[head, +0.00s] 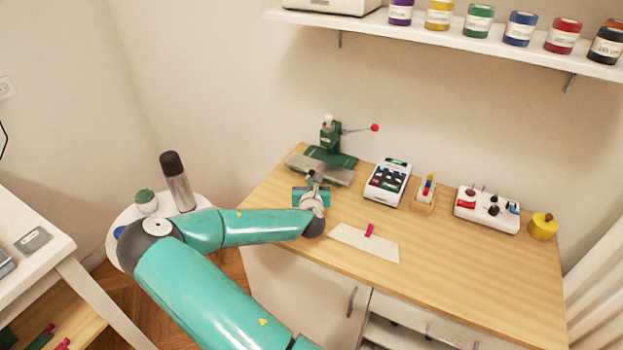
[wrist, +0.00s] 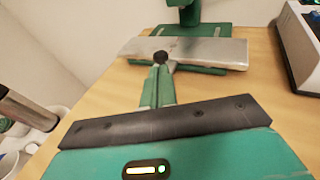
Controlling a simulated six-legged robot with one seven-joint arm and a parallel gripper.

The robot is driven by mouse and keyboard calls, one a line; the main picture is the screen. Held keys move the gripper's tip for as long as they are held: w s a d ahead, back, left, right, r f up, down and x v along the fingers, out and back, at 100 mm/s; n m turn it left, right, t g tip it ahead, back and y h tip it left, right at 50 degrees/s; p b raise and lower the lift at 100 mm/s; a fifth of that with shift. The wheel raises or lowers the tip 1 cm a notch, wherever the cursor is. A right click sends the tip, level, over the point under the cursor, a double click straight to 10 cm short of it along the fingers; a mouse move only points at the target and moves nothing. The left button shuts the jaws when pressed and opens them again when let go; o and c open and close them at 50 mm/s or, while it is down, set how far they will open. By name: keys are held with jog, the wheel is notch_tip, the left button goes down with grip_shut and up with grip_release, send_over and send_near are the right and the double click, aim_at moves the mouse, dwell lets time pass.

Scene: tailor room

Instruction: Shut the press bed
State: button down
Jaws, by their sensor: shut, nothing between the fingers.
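The green press (head: 330,135) stands at the back left of the wooden worktop, with a red-ball lever to its right. Its flat silver press bed (head: 331,173) sticks out in front of the green base, and fills the upper middle of the wrist view (wrist: 205,52). My gripper (head: 314,178) is in front of the bed, its green fingers (wrist: 158,73) shut and empty, pointing at the bed's front edge. A small dark knob (wrist: 160,57) shows at the fingertips, by that edge. I cannot tell whether the fingers touch it.
A white keypad device (head: 388,183) stands right of the press. Farther right are a small wooden holder (head: 424,194), a white control box (head: 487,210) and a yellow object (head: 543,227). A white sheet (head: 365,242) with a pink clip lies near the front edge. A shelf (head: 450,38) hangs above.

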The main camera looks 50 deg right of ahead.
aim_at(322, 172)
jog(key=x, duration=0.3)
jog(key=shift+w+d, duration=0.1)
jog(key=d, duration=0.2)
jog(key=w+d, duration=0.1)
jog(key=d, duration=0.1)
jog(key=w+d, duration=0.1)
jog(key=d, duration=0.2)
jog(key=shift+d, duration=0.1)
jog(key=shift+s, duration=0.1)
dwell(0.4)
